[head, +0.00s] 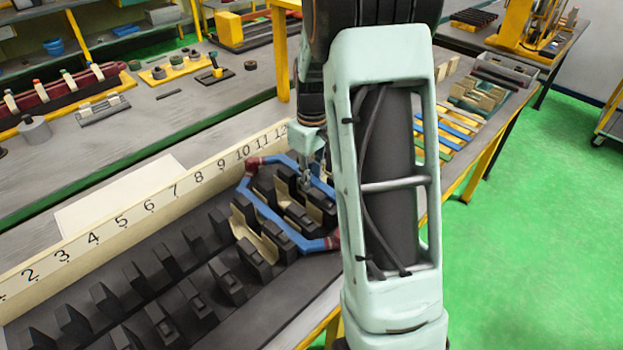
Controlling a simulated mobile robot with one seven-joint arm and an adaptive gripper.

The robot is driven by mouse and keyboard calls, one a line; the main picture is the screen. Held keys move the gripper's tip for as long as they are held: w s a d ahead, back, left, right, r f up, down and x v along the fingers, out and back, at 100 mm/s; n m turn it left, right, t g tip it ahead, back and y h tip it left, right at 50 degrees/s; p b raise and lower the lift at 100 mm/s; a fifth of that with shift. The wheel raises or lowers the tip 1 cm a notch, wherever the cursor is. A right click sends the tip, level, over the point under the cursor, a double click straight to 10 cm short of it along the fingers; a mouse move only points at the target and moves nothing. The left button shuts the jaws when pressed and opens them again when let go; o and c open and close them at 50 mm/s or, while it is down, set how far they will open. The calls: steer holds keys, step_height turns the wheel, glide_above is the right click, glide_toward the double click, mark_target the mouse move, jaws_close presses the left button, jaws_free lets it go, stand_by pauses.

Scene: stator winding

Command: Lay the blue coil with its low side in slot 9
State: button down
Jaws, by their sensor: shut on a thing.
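The blue coil (262,208) is a six-sided loop with dark red end pieces. It lies over the dark stator block (85,298) towards its right end, below the numbers 9 to 12. Its left long side runs beside the cream-lined teeth near 9 and 10; whether it sits down in a slot I cannot tell. My gripper (306,184) points down at the coil's right long side and is shut on it. The fingertips are small here, and my arm hides the coil's right end and the slots beyond it.
A cream number strip (135,213) runs along the block's back edge. Cream slot liners (256,238) stand among the dark teeth. The teeth on the left are bare. A side table at the right holds blue and cream strips (455,128). A back bench holds tools.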

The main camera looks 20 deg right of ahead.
steer(key=shift+f, duration=0.15)
steer(key=c, duration=1.7)
jaws_free()
steer(key=shift+c, duration=0.2)
steer(key=shift+r, duration=0.2)
steer(key=shift+r+p, duration=0.55)
steer(key=shift+r, duration=0.15)
step_height(320, 180, up, 8)
steer(key=p, duration=0.5)
steer(key=shift+f, duration=0.25)
